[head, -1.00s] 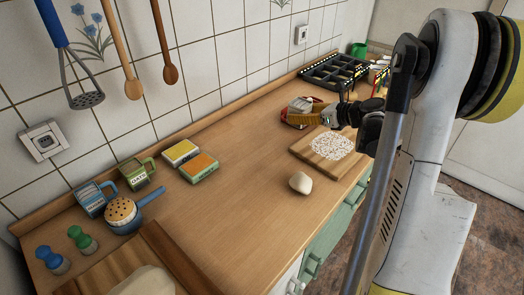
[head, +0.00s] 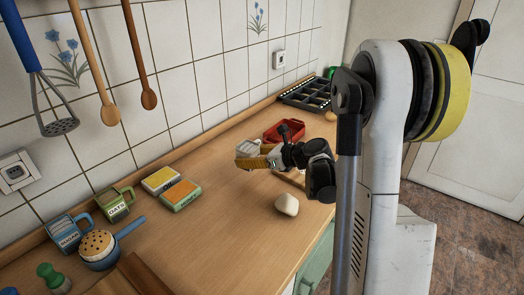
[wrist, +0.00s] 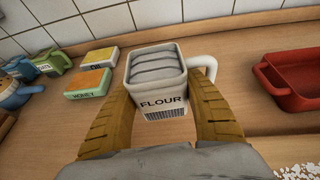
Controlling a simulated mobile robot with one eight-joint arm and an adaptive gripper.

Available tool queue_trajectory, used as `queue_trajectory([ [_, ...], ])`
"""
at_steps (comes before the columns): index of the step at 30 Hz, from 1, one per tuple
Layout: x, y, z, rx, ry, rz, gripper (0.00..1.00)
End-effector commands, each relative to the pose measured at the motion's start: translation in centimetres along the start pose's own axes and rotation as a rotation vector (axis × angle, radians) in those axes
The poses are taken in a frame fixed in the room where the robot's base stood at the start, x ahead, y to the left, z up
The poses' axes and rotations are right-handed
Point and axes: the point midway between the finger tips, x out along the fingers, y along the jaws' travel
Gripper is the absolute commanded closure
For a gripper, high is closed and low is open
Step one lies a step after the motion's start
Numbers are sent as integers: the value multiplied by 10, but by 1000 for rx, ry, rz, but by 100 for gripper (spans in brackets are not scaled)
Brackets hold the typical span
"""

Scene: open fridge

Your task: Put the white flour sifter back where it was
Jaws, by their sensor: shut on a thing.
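The white flour sifter (wrist: 157,98), a square cup labelled FLOUR with a white handle on its right, is upright between my fingers in the wrist view. My gripper (wrist: 162,112) is shut on its sides. In the head view the sifter (head: 247,147) shows as a small pale shape behind the yellow-brown fingers of my gripper (head: 252,161), towards the back of the counter. It seems raised above the counter; the gap under it is hard to judge. To its left stand the blue sugar mug (head: 70,233) and the green oats mug (head: 115,205).
A yellow box (head: 160,180) and an orange-green honey box (head: 180,195) lie left of my gripper. A blue pan (head: 99,262) is at front left. A red dish (head: 270,134) is behind my gripper; a pale lump (head: 287,204) lies nearer. Mid-counter is clear.

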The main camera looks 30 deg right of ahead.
Motion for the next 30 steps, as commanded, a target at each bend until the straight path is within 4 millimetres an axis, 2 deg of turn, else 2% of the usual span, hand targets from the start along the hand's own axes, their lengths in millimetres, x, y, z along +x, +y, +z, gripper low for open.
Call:
queue_trajectory([
  [1, 9, 12, -8, -2, 0, 4, 87],
  [4, 20, 28, -16, -1, 0, 3, 87],
  [6, 24, 24, -30, 0, 0, -1, 87],
  [10, 29, 23, -41, 0, 0, -1, 87],
  [26, 32, 23, -48, 0, 0, 0, 87],
  [27, 32, 23, -48, 0, 0, 0, 40],
  [29, 31, 23, -47, 0, 0, 0, 24],
  [30, 31, 23, -47, 0, 0, 0, 24],
])
